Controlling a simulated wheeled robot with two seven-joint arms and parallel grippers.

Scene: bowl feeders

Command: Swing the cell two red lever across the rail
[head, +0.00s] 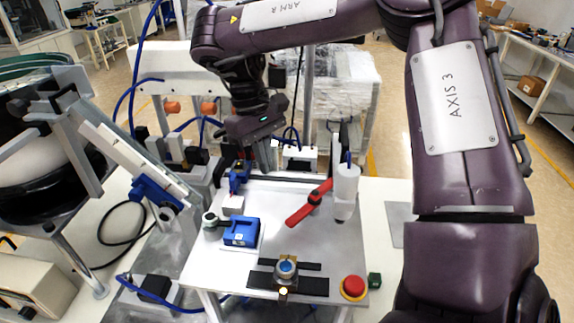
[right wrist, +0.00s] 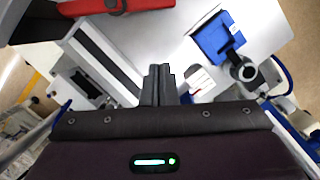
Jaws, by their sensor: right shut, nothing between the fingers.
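The red lever (head: 309,203) lies slanted across the white plate (head: 262,209), its upper end toward the back right beside a white cylinder (head: 345,187). Part of the red lever (right wrist: 120,7) shows at the top edge of the right wrist view, with a dark pivot. My right gripper (head: 265,168) points down near the back of the plate, left of the lever and apart from it. In the right wrist view its dark fingers (right wrist: 160,72) are together and empty. A dark and silver rail (right wrist: 104,58) runs beside them. My left gripper is not in view. I see no cell number.
A blue block (head: 241,232) and a small white block (head: 233,205) sit at the plate's left. A blue-topped round knob (head: 286,268) and a red button (head: 353,287) are at the front. A bowl feeder (head: 45,165) stands at left. The plate's middle is fairly clear.

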